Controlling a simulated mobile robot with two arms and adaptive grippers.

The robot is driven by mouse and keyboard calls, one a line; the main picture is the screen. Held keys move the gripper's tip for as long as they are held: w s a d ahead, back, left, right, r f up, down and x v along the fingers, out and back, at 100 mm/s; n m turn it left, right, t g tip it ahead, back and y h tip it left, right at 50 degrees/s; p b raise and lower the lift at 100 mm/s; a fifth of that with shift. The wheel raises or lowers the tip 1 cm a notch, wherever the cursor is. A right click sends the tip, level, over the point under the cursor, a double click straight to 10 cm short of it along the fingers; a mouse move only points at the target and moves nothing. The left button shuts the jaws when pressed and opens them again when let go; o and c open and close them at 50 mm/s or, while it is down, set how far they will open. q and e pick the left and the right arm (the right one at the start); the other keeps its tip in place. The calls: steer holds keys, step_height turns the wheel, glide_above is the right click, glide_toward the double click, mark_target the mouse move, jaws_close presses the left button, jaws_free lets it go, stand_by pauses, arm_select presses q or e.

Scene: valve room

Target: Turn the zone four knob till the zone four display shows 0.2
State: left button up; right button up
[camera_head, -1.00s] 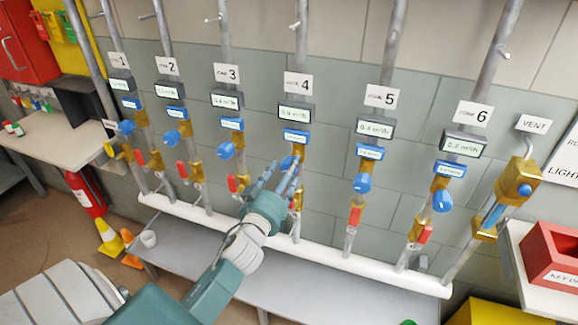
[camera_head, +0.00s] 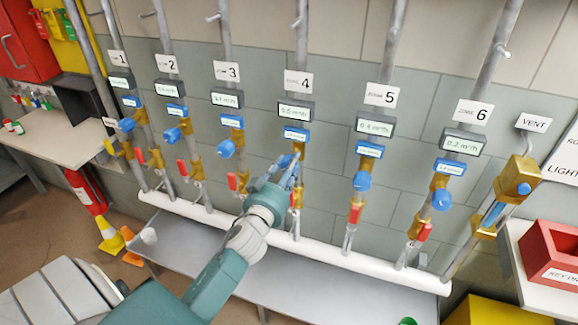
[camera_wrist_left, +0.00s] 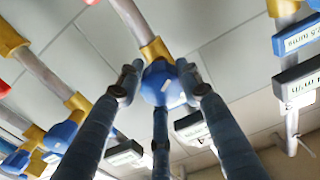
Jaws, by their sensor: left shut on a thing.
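The zone four display (camera_head: 295,111) sits below the "4" sign; its digits are blurred, and look like about 0.5 or 0.6. The zone four knob is blue and sits below the display and a smaller blue label (camera_head: 295,135). In the head view my left gripper (camera_head: 288,172) covers most of the knob. In the left wrist view the blue knob (camera_wrist_left: 160,85) sits between the fingers of my left gripper (camera_wrist_left: 163,80), which are shut on it. My right gripper is in neither view.
The zone three knob (camera_head: 226,149) and a red lever (camera_head: 233,181) are left of my gripper. The zone five knob (camera_head: 362,181) is to the right. A white horizontal pipe (camera_head: 330,257) and a grey bench (camera_head: 290,285) run below.

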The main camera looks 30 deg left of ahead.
arm_select(q)
steer(key=shift+f, duration=0.15)
steer(key=shift+m, duration=1)
steer(key=m+p, duration=0.1)
steer(key=m, duration=0.3)
steer(key=shift+a+m, duration=0.1)
steer(key=shift+m, duration=0.2)
steer(key=m, duration=0.6)
steer(key=shift+a+p, duration=0.1)
steer(key=shift+p, duration=0.3)
steer(key=o, duration=1.1)
steer(key=shift+s, duration=0.1)
